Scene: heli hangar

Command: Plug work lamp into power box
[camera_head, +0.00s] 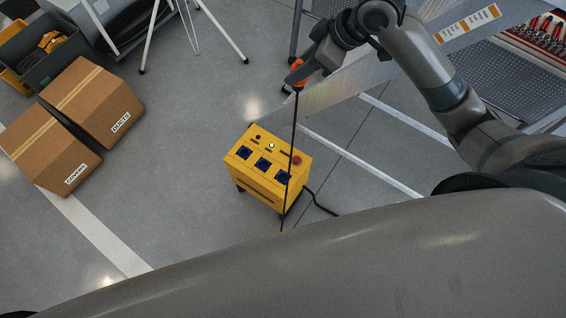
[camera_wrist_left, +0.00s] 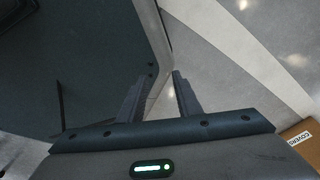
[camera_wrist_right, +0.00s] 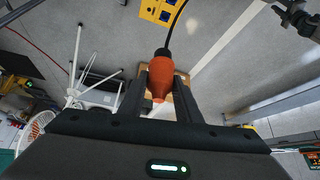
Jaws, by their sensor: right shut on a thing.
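The yellow power box (camera_head: 257,184) stands on the floor in the middle of the head view. Its top has three blue sockets, a red button and a small lit lamp. Its upper part also shows at the top of the right wrist view (camera_wrist_right: 147,14). My right gripper (camera_wrist_right: 160,82) is shut on the orange plug (camera_wrist_right: 160,70), which has a black cable. In the head view the plug (camera_head: 298,73) is above and beyond the box, and its cable hangs down in front of it. My left gripper (camera_wrist_left: 156,84) is open and empty. No lamp head can be made out.
Two cardboard boxes (camera_head: 95,102) lie on the floor at the left. White tripod legs (camera_head: 152,38) stand at the top. A grey ramp-like panel (camera_head: 345,83) and a perforated platform (camera_head: 490,75) are at the right. The floor left of the power box is clear.

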